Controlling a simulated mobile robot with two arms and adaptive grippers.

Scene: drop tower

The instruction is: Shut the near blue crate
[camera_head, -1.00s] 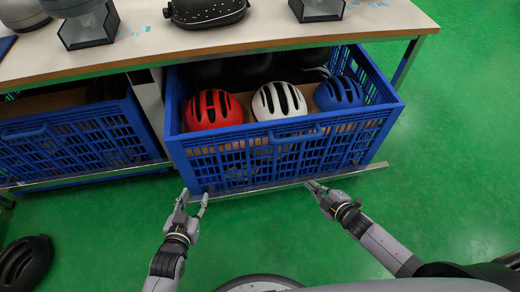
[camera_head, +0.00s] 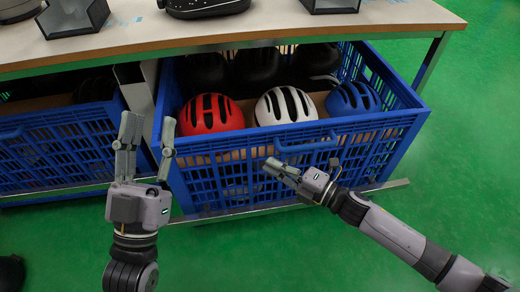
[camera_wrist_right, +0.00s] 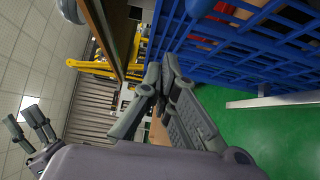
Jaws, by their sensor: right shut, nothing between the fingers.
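The near blue crate (camera_head: 385,123) is pulled out from under the table, with its slatted front facing me. It holds a red helmet (camera_head: 210,114), a white helmet (camera_head: 284,105), a blue helmet (camera_head: 353,98) and dark helmets behind. My right gripper (camera_head: 275,167) is shut and empty, its tips at the middle of the crate's front, below the handle slot; I cannot tell whether they touch. In the right wrist view the right gripper (camera_wrist_right: 158,78) is beside the blue lattice (camera_wrist_right: 215,62). My left gripper (camera_head: 147,140) is open and empty at the crate's front left corner.
The wooden table (camera_head: 270,24) stands above the crate, with dark display stands on top. A second blue crate (camera_head: 60,150) sits to the left. A metal rail (camera_head: 370,187) runs low along the crate's front. Green floor (camera_head: 470,160) is clear at the right.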

